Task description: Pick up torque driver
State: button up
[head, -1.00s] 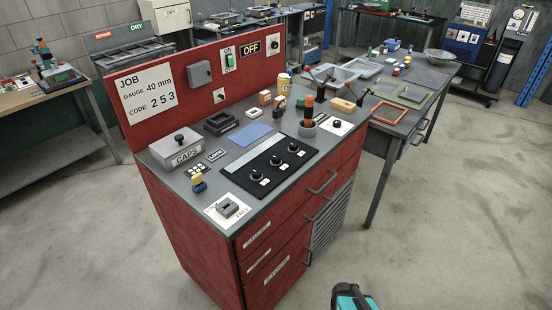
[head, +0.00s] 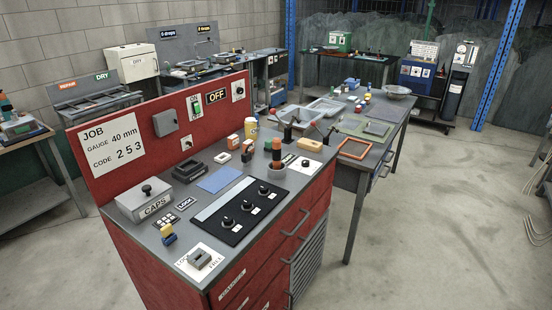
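My gripper is not in view, and nothing of mine touches the tool.
A grey table with trays (head: 326,107) adjoins behind. Bare floor (head: 440,220) lies open on the right.

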aim_at(276, 143)
jog(key=u, duration=0.8)
jog(key=k, duration=0.85)
jog(key=u, duration=0.35)
jog(key=i, duration=0.5)
jog(key=u, duration=0.1)
